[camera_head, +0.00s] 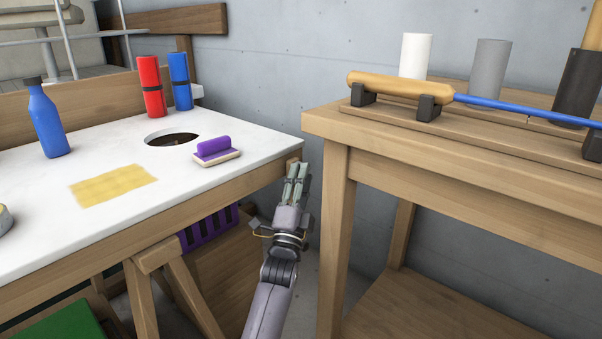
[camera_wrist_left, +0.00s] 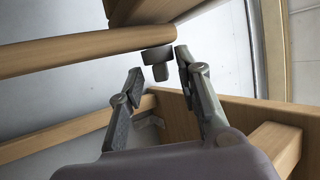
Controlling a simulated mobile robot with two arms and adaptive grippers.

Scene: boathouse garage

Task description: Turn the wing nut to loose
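In the left wrist view, a dark grey T-shaped piece, which looks like the wing nut (camera_wrist_left: 157,56), sits below a rounded wooden edge. My left gripper (camera_wrist_left: 159,65) is open, with one fingertip on each side of the nut; I cannot tell whether either touches it. In the head view, my left gripper (camera_head: 297,170) is at the right end of the white-topped table (camera_head: 120,222), by its wooden edge. The wing nut cannot be made out there. My right gripper is in neither view.
A second wooden bench (camera_head: 400,145) stands close on the right, leaving a narrow gap. A purple crate (camera_head: 208,228) is underneath.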

